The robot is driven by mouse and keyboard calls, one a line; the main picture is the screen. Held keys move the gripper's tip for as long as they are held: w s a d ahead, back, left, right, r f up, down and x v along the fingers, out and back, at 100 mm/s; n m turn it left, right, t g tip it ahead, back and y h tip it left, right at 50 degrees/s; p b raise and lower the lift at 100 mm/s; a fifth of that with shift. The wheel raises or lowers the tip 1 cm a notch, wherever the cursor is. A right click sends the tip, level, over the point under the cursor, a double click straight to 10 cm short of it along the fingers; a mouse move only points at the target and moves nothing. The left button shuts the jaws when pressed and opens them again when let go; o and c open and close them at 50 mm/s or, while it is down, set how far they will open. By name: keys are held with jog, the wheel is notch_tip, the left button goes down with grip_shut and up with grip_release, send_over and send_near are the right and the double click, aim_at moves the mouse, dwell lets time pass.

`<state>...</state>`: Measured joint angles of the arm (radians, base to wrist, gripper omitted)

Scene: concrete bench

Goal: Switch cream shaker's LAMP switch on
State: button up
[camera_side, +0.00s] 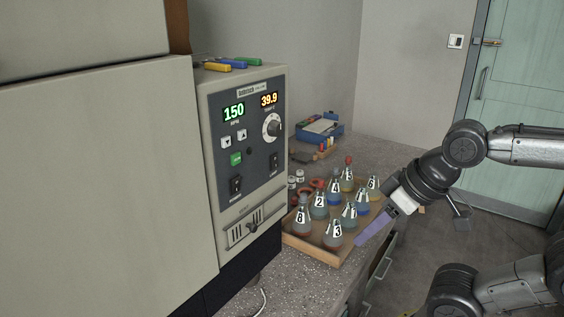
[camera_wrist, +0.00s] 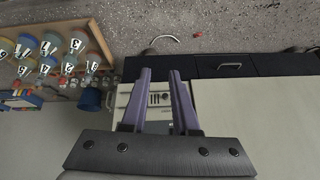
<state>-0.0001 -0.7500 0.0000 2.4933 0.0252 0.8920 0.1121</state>
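The cream shaker (camera_side: 110,170) fills the left of the side view. Its dark control panel carries lit displays reading 150 and 39.9. Two black rocker switches sit low on the panel, a left one (camera_side: 236,185) and a right one (camera_side: 274,162); their labels are too small to read surely, and I cannot tell their positions. My gripper (camera_side: 368,232), with purple fingers, is right of the panel, apart from it, over the bench edge. In the wrist view my gripper (camera_wrist: 160,73) is empty with a gap between the fingers; the shaker's front (camera_wrist: 152,100) shows partly behind them.
A wooden tray (camera_side: 312,252) of numbered flasks stands between panel and gripper on the speckled bench (camera_side: 300,285). A blue box (camera_side: 322,128) is behind. Coloured markers (camera_side: 232,64) lie on the shaker.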

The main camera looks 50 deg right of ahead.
jog(key=w+r+m, duration=0.1)
jog(key=r+m, duration=0.1)
jog(key=w+a+r+m+t+y, duration=0.1)
jog(key=w+m, duration=0.1)
jog(key=shift+w+a+r, duration=0.15)
jog(key=shift+r, duration=0.2)
grip_shut()
jog(key=w+d+r+m+t, duration=0.1)
jog(key=w+d+r+m, duration=0.2)
jog(key=w+d+m, duration=0.2)
jog(key=w+d+r+m+h, duration=0.1)
jog(key=w+d+r+m, duration=0.2)
jog(key=w+d+m, duration=0.2)
jog(key=m, duration=0.2)
jog(key=shift+w+d+r+m+t, duration=0.3)
jog(key=shift+d+t, duration=0.05)
jog(key=shift+t, duration=0.05)
